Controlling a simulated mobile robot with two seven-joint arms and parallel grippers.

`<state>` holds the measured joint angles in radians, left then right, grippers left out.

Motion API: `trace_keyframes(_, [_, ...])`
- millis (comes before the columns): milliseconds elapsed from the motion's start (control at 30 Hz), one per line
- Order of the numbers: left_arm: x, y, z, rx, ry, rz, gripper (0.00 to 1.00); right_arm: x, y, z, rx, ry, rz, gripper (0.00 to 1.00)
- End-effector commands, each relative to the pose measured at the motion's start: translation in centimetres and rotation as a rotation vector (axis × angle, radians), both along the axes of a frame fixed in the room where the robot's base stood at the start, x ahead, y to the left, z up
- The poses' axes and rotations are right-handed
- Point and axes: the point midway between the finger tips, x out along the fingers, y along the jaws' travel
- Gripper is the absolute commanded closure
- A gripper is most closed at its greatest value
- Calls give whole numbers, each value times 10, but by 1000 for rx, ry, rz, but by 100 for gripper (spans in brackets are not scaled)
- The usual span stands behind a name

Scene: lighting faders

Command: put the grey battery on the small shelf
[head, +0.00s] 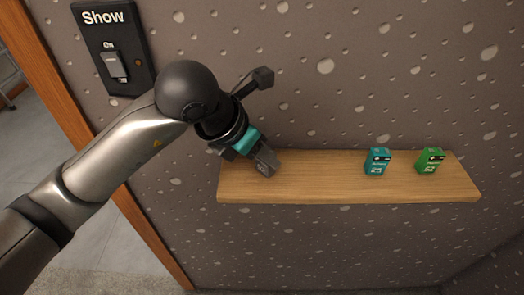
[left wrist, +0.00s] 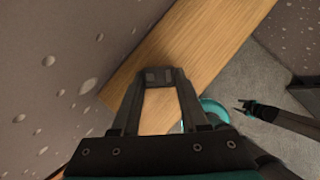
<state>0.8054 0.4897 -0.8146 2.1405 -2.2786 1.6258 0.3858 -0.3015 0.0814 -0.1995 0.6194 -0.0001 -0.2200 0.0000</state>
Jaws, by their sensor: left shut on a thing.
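My left gripper (head: 264,165) is over the left end of the small wooden shelf (head: 320,183) in the head view. It is shut on a small dark grey block, the grey battery (left wrist: 159,76), which sits between the fingertips in the left wrist view. The fingers hide most of the battery in the head view. The battery is at or just above the shelf board; I cannot tell whether it touches. In the left wrist view, my right gripper (left wrist: 241,105) shows small at the right, away from the shelf; its opening is too small to judge.
A teal battery (head: 377,162) and a green battery (head: 430,161) stand upright on the right half of the shelf. The board between my left gripper and the teal one is clear. A black "Show" switch panel (head: 138,40) is on the speckled wall at upper left.

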Motion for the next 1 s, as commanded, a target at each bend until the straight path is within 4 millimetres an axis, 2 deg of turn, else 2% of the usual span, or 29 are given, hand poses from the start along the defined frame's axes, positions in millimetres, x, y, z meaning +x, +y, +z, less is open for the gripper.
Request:
trace_keyframes(367, [1,0,-4,0,-3,0,100,1,0,-5,0,-2,0,50])
trace_keyframes(400, [0,0,-3,0,-1,1,52,1,1,-4,0,-2,0,50])
trace_keyframes(633, [1,0,-3,0,-2,1,26,2,1,-3,2,-3,0,50])
trace_keyframes(1000, [0,0,2,0,-1,1,26,2,2,2,3,-3,-1,50])
